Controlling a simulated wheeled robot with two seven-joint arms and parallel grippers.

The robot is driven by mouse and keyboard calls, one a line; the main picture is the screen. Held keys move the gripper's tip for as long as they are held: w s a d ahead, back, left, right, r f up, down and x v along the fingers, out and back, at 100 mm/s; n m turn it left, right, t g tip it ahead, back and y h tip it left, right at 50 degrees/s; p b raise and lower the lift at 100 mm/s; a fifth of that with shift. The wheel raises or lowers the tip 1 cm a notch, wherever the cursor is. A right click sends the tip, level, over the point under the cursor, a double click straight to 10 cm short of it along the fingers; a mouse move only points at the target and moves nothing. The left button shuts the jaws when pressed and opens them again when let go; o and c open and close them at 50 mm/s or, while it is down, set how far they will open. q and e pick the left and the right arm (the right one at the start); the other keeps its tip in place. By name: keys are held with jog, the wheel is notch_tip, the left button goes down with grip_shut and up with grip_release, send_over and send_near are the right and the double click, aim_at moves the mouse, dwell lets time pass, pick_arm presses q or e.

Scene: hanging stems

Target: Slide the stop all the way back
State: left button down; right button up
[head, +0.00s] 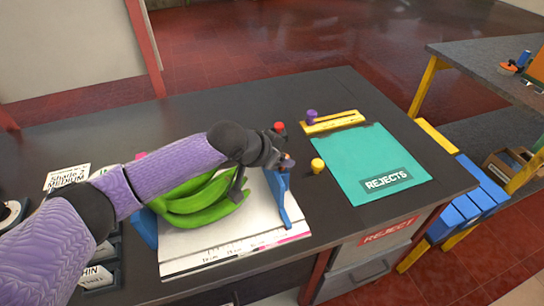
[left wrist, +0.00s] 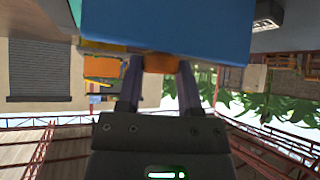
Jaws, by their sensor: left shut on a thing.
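My left gripper (head: 286,162) is at the top of a blue upright frame (head: 279,200) beside the green bananas (head: 205,200). In the left wrist view, the fingers of my left gripper (left wrist: 160,80) are shut on a small orange piece (left wrist: 161,62). The orange piece is right against the edge of a large blue part (left wrist: 170,28). I take the orange piece for the stop, but its track is not clear to see. My arm hides part of the bananas and the frame. My right gripper is not in view.
The bananas lie on a white printed board (head: 215,257). A red knob (head: 279,126), a yellow peg (head: 317,165) and a yellow rail (head: 335,122) with a purple knob (head: 312,116) are close by. A teal REJECTS mat (head: 370,155) lies to the right. The dark table (head: 200,115) is clear behind.

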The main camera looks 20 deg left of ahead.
pick_arm(q)
jog(key=shift+c, duration=1.3)
grip_release()
jog(key=shift+r, duration=0.1)
jog(key=shift+s+a+r, duration=0.15)
jog(key=shift+s+r, duration=0.05)
jog(key=shift+r, duration=0.1)
jog(key=p+v, duration=0.3)
jog(key=v, duration=0.6)
jog(key=shift+s+a, duration=0.1)
